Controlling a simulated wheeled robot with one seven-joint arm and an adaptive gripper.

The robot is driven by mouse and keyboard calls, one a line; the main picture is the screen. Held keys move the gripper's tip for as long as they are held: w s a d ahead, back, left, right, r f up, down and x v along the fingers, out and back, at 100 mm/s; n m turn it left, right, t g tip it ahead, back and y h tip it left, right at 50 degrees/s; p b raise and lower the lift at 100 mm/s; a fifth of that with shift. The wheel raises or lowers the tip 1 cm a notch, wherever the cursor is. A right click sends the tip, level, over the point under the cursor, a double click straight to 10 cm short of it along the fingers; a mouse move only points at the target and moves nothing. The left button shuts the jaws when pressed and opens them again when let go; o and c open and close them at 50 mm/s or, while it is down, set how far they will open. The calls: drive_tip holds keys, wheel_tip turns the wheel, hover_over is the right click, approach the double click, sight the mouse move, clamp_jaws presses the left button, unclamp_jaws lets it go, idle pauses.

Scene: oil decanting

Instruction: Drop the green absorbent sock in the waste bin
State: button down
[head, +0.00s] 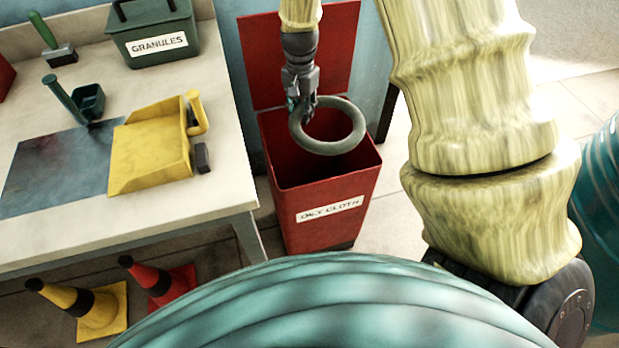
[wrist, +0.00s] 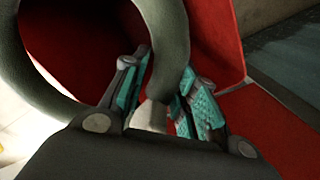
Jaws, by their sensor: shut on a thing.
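The green absorbent sock (head: 355,143) is a grey-green ring. My gripper (head: 303,104) is shut on the left side of the ring and holds it over the open mouth of the waste bin. The waste bin (head: 312,226) is red, labelled "OILY CLOTH", with its lid (head: 340,50) raised at the back. In the wrist view the sock (wrist: 172,45) passes between the teal pads of my gripper (wrist: 160,95), with the red bin wall (wrist: 215,45) behind it. The bin's inside is dark, and its floor is hidden.
A workbench (head: 218,190) stands left of the bin, with a yellow dustpan (head: 150,158), a teal scoop (head: 88,100), a dark mat (head: 55,172) and a green granules box (head: 152,35). A yellow cone (head: 90,308) and a red cone (head: 160,280) stand below it. Floor shows right of the bin.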

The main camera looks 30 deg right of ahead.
drive_tip(key=shift+w+a+f+b, duration=0.1)
drive_tip(key=shift+a+f+b, duration=0.1)
drive_tip(key=shift+f+b, duration=0.3)
drive_tip(key=shift+w+a+f+b, duration=0.1)
drive_tip(key=shift+a+f+b, duration=0.05)
drive_tip(key=shift+f+b, duration=0.25)
wheel_tip(320, 180, down, 4)
drive_tip(key=b, duration=0.5)
drive_tip(key=c, duration=1)
unclamp_jaws()
drive_tip(key=shift+c, duration=0.2)
wheel_tip(320, 180, up, 11)
drive_tip(key=shift+r, duration=0.45)
drive_tip(key=shift+s+d, duration=0.1)
